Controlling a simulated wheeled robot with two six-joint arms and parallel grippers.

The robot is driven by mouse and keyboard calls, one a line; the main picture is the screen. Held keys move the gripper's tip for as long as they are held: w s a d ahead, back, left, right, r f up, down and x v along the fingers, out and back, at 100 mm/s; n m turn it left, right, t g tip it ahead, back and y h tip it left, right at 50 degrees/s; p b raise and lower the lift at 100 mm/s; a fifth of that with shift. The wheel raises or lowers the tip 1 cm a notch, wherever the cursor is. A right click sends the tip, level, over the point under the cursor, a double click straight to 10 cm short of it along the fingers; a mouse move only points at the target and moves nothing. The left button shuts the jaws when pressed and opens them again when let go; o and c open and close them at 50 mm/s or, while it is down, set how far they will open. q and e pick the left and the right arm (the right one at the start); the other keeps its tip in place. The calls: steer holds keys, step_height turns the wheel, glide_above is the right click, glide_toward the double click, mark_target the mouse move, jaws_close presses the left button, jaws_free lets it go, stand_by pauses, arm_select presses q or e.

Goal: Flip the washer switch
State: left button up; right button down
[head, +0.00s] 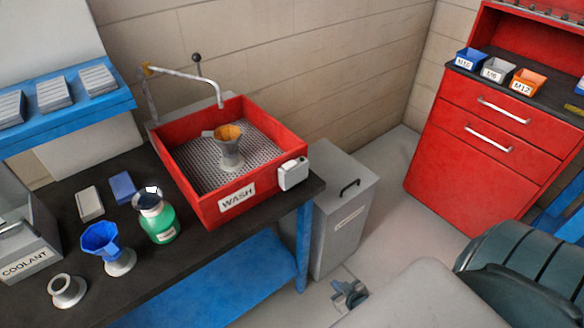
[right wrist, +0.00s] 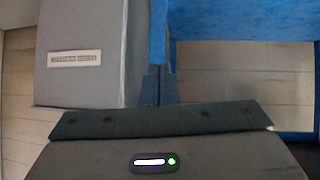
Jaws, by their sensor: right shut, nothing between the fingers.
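The red wash basin (head: 187,192) labelled WASH stands on the dark bench. The washer switch box (head: 293,174), light grey, is mounted on the outside of its front right corner. The position of the switch lever is too small to tell. My right gripper (head: 350,293) is shut and empty, low over the floor in front of the grey bin and well below the switch, apart from it. In the right wrist view its fingertips (right wrist: 159,85) are together in front of the bin and the blue bench leg. My left gripper is not in view.
The grey bin (head: 345,220) stands right of the bench; it also fills the upper left of the right wrist view (right wrist: 85,30). A funnel (head: 229,148) stands inside the basin under the tap (head: 188,77). A green bottle (head: 158,218) stands left of it. The red cabinet (head: 475,165) is at right.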

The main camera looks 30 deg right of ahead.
steer(key=w+r+t, duration=0.3)
steer(key=w+r, duration=0.2)
steer(key=r, duration=0.4)
steer(key=w+r+t, duration=0.2)
steer(key=w+r, duration=0.2)
steer(key=r, duration=0.6)
steer(key=t+y, duration=0.3)
steer(key=t, duration=0.3)
glide_toward(289, 165)
step_height(289, 165, up, 5)
steer(key=s, duration=0.2)
steer(key=shift+s+a+f, duration=0.15)
steer(key=shift+a, duration=0.1)
steer(key=d+x, duration=0.1)
steer(key=x, duration=0.9)
steer(key=shift+a+f+b, duration=0.15)
steer(key=shift+a+f, duration=0.1)
steer(key=shift+f, duration=0.75)
steer(key=shift+a+f+b, duration=0.15)
steer(key=shift+a+f, duration=0.05)
steer(key=shift+f, duration=0.8)
steer(key=shift+f+n, duration=0.1)
steer(key=shift+n, duration=0.2)
